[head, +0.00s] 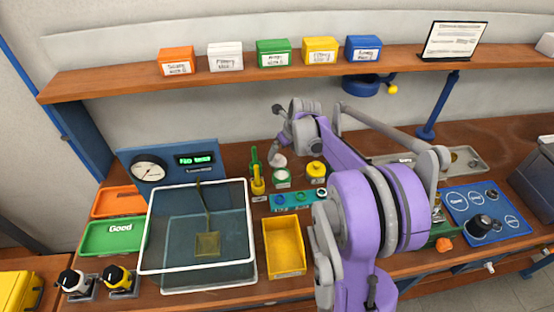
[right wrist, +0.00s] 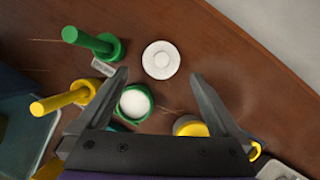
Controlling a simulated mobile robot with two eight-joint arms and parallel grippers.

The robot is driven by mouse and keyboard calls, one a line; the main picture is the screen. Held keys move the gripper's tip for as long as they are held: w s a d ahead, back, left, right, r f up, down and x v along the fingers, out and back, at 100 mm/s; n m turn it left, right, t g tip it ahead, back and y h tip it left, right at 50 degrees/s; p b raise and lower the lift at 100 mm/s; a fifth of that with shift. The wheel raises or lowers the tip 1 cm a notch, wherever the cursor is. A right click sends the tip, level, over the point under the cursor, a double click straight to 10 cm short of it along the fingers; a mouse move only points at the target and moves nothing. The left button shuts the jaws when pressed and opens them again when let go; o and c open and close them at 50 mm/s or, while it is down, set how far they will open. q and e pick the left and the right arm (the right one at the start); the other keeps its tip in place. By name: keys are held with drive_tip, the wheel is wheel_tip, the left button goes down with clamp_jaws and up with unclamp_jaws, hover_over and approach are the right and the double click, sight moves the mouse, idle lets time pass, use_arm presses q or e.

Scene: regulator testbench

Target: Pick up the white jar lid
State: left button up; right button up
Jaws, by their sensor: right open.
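The white jar lid (right wrist: 161,60) is a round white disc with a small raised centre, lying flat on the wooden bench in the right wrist view. In the head view the lid (head: 280,161) shows behind the green jar. My right gripper (right wrist: 160,76) is open and empty, with the lid just beyond its fingertips and roughly centred between them. In the head view my right gripper (head: 276,134) hangs over the back of the bench near the lid. A green jar with a white inside (right wrist: 134,103) sits close by the left finger. My left gripper is out of view.
A green peg (right wrist: 92,41) and a yellow peg (right wrist: 66,101) stand left of the lid. A yellow-topped jar (head: 316,169) is to its right. A glass-like tank (head: 250,215) stands at the left, and a shelf (head: 130,77) runs above. Bare wood lies behind the lid.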

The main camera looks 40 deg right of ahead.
sight(278, 156)
drive_tip(key=shift+w+f, duration=0.5)
drive_tip(key=shift+f, duration=0.15)
drive_tip(key=x, duration=0.4)
drive_tip(key=shift+w+d+f, duration=0.1)
drive_tip(key=shift+w+f, duration=0.15)
drive_tip(key=shift+w, duration=0.05)
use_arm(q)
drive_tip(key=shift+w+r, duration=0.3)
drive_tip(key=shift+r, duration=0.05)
use_arm(e)
drive_tip(key=shift+s, duration=0.1)
